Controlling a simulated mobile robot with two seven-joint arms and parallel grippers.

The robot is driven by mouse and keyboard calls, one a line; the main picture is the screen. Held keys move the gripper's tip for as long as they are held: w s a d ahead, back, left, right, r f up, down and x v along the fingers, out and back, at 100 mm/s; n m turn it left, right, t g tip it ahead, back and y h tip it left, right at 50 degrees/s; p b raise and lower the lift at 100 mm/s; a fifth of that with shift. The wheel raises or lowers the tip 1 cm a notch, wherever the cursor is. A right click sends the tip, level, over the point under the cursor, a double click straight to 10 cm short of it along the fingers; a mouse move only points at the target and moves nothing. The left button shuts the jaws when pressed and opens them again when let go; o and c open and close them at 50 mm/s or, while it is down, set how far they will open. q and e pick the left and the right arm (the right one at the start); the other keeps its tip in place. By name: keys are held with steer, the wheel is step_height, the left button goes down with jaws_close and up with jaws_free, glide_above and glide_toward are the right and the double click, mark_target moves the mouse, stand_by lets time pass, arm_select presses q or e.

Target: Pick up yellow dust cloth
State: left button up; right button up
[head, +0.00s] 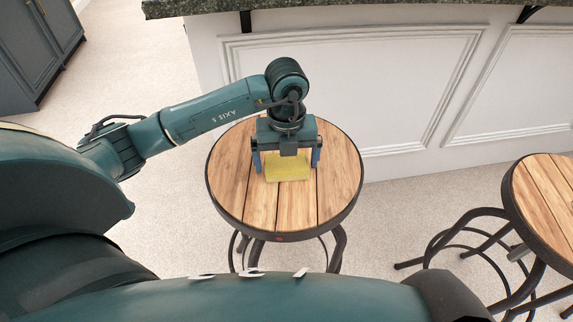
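The yellow dust cloth (287,168) lies on the round wooden seat of a stool (233,188) in the middle of the head view. My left gripper (287,167) points down over the cloth. Its two blue fingers are wide apart, one near each side of the cloth, and the gripper body hides the cloth's far edge. I cannot tell whether the fingers touch it. My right gripper is not in view.
A second wooden stool (543,205) stands at the right. The white panelled bar front (350,90) with a dark stone counter (380,6) rises behind the first stool. A dark cabinet (35,50) is at the upper left. Carpet (160,235) lies open at the left.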

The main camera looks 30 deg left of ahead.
mark_target(287, 162)
arm_select(q)
steer(key=c, duration=0.7)
step_height(287, 162, up, 10)
steer(key=shift+p, duration=0.3)
steer(key=o, duration=0.5)
steer(key=shift+c, duration=0.2)
steer(key=c, duration=0.4)
steer(key=shift+o, duration=0.2)
